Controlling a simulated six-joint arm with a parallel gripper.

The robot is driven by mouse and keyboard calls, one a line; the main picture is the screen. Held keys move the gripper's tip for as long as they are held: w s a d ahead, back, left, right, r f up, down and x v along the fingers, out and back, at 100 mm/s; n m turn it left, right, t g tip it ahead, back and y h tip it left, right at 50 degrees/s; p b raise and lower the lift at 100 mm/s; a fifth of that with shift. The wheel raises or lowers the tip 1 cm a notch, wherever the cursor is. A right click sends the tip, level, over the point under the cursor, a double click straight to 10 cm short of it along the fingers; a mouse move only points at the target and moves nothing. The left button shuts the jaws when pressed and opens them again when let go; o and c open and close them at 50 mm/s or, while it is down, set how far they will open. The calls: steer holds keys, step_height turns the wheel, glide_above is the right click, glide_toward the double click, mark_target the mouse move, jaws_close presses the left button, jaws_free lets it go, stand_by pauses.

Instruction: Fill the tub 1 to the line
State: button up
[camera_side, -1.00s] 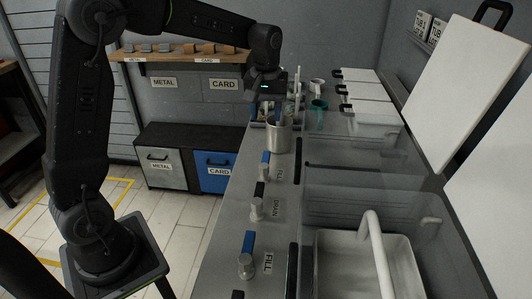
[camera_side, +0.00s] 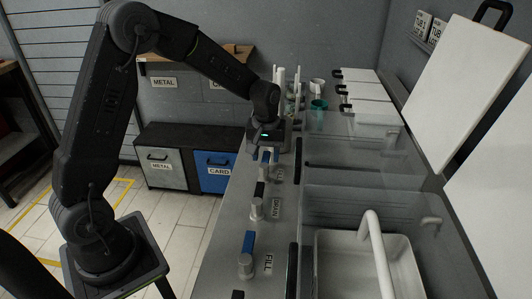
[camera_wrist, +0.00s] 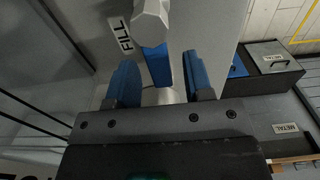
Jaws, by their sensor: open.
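A FILL valve with a blue lever (camera_wrist: 158,66) and a pale hexagonal end (camera_wrist: 151,22) shows in the wrist view. My gripper (camera_wrist: 161,80) is open, with one blue finger on each side of this lever; contact cannot be told. In the side view my gripper (camera_side: 267,151) is low over the far FILL valve on the counter. A white near tub (camera_side: 330,248) with a curved white spout (camera_side: 374,245) stands on the right behind clear panels. A farther tub section lies beyond it. I cannot tell which is tub 1, and no fill line or water level is readable.
A DRAIN valve (camera_side: 257,208) and a nearer FILL valve (camera_side: 246,262) stand along the counter (camera_side: 222,258). Cups, including a teal one (camera_side: 319,104), stand at the back. METAL (camera_side: 164,176) and CARD (camera_side: 214,180) bins are by the wall.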

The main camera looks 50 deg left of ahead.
jaws_close()
stand_by(0.3)
